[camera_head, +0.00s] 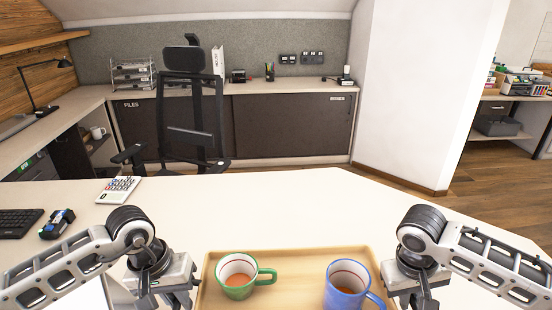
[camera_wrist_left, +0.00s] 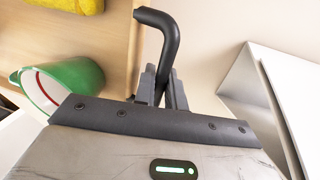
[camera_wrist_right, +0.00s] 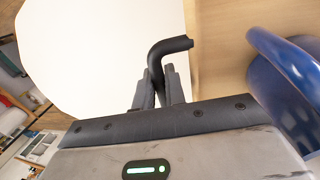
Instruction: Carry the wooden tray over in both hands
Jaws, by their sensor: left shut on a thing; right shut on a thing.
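The wooden tray (camera_head: 300,262) is at the bottom middle of the head view, its near part cut off. My left gripper (camera_head: 170,297) is shut on the tray's left black handle (camera_wrist_left: 160,45). My right gripper (camera_head: 418,296) is shut on the right black handle (camera_wrist_right: 168,48). A yellow thing (camera_wrist_left: 75,4) lies on the tray in the left wrist view. I cannot tell whether the tray touches the desk.
The white desk (camera_head: 290,205) is clear beyond the tray. A calculator (camera_head: 118,189), a dark small device (camera_head: 57,224) and a keyboard (camera_head: 18,222) lie at its left. An office chair (camera_head: 190,125) stands behind it. Cabinets (camera_head: 290,125) line the back. Open floor (camera_head: 480,180) shows at the right.

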